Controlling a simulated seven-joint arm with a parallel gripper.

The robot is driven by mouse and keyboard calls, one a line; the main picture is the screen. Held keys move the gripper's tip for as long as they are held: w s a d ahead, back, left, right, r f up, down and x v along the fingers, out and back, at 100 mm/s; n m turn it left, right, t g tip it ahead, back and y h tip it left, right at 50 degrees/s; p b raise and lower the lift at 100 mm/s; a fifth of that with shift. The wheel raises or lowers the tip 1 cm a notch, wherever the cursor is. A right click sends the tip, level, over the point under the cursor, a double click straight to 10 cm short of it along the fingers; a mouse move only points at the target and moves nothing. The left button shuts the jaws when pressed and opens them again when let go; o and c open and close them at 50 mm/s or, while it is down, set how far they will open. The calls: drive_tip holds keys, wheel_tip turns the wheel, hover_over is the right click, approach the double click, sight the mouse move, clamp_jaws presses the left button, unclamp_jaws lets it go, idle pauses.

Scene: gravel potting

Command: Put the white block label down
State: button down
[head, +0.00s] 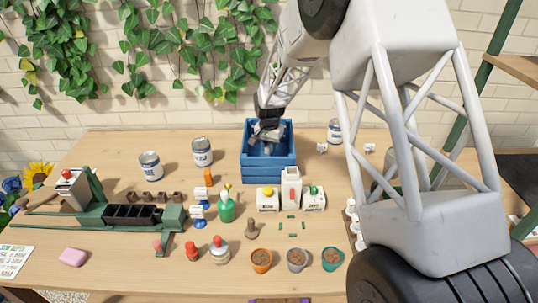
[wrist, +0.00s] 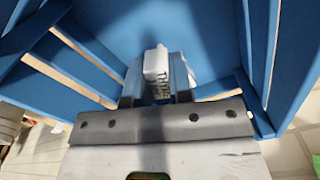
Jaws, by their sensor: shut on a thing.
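The white block label (wrist: 156,62) shows in the wrist view between my fingertips, with dark lettering on one side. My gripper (wrist: 157,84) is shut on it. Blue slatted walls surround the gripper in that view. In the head view my gripper (head: 267,134) reaches down into the blue crate (head: 270,174) at the back middle of the table. The label cannot be made out there. Whether it touches the crate floor I cannot tell.
Tins (head: 201,152) stand left of the crate and another tin (head: 334,131) stands to its right. Several pots (head: 261,260) line the front.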

sight(269, 155)
drive_tip(key=shift+f, duration=1.85)
drive_tip(key=shift+f, duration=0.1)
drive_tip(key=c, duration=1)
unclamp_jaws()
wheel_tip(269, 155, up, 12)
drive_tip(key=shift+r, duration=0.1)
